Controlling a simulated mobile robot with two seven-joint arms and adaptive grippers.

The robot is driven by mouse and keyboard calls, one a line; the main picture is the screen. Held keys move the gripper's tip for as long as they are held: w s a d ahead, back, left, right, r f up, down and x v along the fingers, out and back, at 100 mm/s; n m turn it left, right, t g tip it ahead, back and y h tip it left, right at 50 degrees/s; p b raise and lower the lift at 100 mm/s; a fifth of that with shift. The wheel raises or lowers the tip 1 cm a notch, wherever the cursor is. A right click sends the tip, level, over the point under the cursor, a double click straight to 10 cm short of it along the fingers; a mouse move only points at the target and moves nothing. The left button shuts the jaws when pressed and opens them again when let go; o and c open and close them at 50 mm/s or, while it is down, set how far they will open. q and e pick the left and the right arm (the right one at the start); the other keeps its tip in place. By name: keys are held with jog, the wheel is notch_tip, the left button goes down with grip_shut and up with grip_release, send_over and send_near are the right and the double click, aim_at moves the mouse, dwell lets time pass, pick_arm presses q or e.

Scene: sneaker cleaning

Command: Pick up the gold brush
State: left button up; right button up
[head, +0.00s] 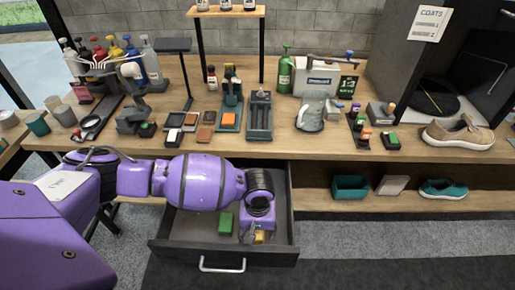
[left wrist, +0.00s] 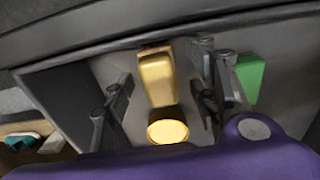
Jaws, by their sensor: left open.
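The gold brush (left wrist: 157,77) lies in the open drawer (head: 190,226), and part of it shows below my left gripper in the head view (head: 260,237). In the left wrist view it has a gold block at one end and a round gold end nearer the camera, with a dark part between. My left gripper (left wrist: 160,100) is open, with its fingers on either side of the brush and apart from it. The wrist hides much of the brush in the head view. My right gripper is not in view.
A green block (head: 225,223) lies in the drawer beside the gripper; it also shows in the left wrist view (left wrist: 249,78). Bottles, tools and a tan sneaker (head: 460,134) stand on the workbench above.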

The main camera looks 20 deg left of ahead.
pick_arm(q)
jog(key=shift+f, duration=0.5)
jog(key=shift+w, duration=0.1)
jog(key=c, duration=1.2)
notch_tip(320, 180, up, 10)
jog(key=shift+r+p, duration=0.1)
jog(key=shift+p, duration=0.5)
jog(key=shift+c, duration=0.2)
jog(key=o, duration=0.5)
jog(key=c, duration=0.4)
